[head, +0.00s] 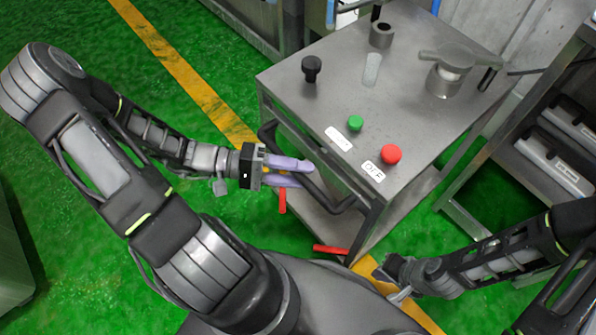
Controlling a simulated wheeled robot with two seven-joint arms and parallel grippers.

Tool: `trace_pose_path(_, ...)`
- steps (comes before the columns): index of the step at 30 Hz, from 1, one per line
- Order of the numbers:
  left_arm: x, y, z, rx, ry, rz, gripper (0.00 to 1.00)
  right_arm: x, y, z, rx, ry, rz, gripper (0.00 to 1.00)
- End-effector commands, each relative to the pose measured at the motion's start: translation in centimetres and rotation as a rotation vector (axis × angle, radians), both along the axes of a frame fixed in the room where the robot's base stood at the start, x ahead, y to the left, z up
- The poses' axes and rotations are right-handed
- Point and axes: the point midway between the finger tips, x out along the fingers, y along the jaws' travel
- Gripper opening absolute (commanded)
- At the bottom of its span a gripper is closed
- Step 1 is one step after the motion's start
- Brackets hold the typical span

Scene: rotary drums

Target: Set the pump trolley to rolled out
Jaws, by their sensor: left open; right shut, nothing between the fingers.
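The pump trolley (330,98) is a grey metal cart with a flat top. A dark bar handle (334,206) runs along its near left side. My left gripper (308,174) is open at this handle, its pale purple fingers reaching over the bar. I cannot tell whether they touch it. My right gripper (388,280) is shut and empty, low near the trolley's front corner, apart from the handle. Red levers (282,201) (330,250) show low at the trolley's wheels, which are mostly hidden.
The trolley top carries a green button (355,123), a red button (391,154), a black knob (311,68) and a metal valve-like fitting (447,75). A rack (468,222) stands close at the right. Green floor with a yellow line (185,75) lies open at the left.

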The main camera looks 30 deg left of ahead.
Motion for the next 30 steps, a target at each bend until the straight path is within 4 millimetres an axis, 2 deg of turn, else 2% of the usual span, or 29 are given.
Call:
trace_pose_path(8, -0.1, 0.5, 0.1, 0.001, 0.0, 0.003, 0.41, 0.0, 0.0, 0.1, 0.0, 0.0, 0.0, 0.0)
trace_pose_path(21, -2.6, 6.3, 1.0, 0.002, -0.001, 0.002, 0.41, 0.0, 0.0, 1.0, 0.0, 0.0, 0.001, 0.0)
trace_pose_path(30, -3.0, 7.1, 1.1, 0.0, 0.0, 0.0, 0.41, 0.0, 0.0, 1.1, 0.0, 0.0, 0.001, 0.0)
